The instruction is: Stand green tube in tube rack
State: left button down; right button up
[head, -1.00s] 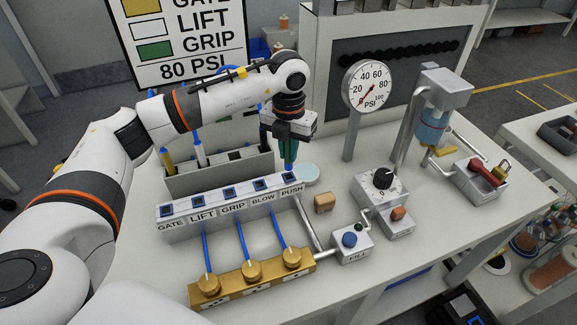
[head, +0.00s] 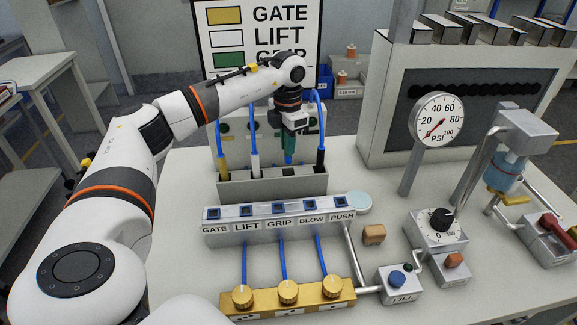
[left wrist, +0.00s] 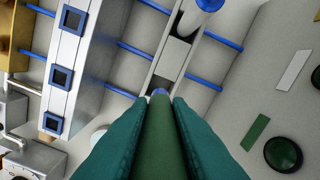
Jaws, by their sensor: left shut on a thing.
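My left gripper (head: 290,158) is shut on the green tube (left wrist: 160,142). In the left wrist view the tube lies between two teal fingers, its blue tip pointing toward the rack. In the head view the fingers largely hide the tube. The grey tube rack (head: 272,188) stands behind the labelled valve block. It holds a yellow tube (head: 223,160), a white tube (head: 254,163) and a black tube (head: 320,161). The gripper is over the gap between white and black. I cannot tell whether the tip has entered the rack. My right gripper is out of view.
The valve block (head: 280,232) with blue-rimmed sockets stands in front of the rack. A brass manifold (head: 288,297) with three knobs is nearer. A gauge (head: 436,118), a dial box (head: 438,225) and a FILL box (head: 400,284) stand right. A sign (head: 265,40) rises behind.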

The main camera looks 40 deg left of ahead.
aim_at(288, 162)
pick_arm(q)
notch_tip(288, 162, down, 6)
jog(key=shift+f+p, duration=0.15)
jog(key=shift+p, duration=0.45)
jog(key=shift+f, duration=0.1)
jog(key=shift+f, duration=0.1)
jog(key=c, duration=1.3)
grip_release()
jog(key=shift+c, duration=0.2)
notch_tip(288, 162, up, 12)
jog(key=b, duration=0.2)
jog(key=shift+b, duration=0.35)
jog(key=shift+r, duration=0.25)
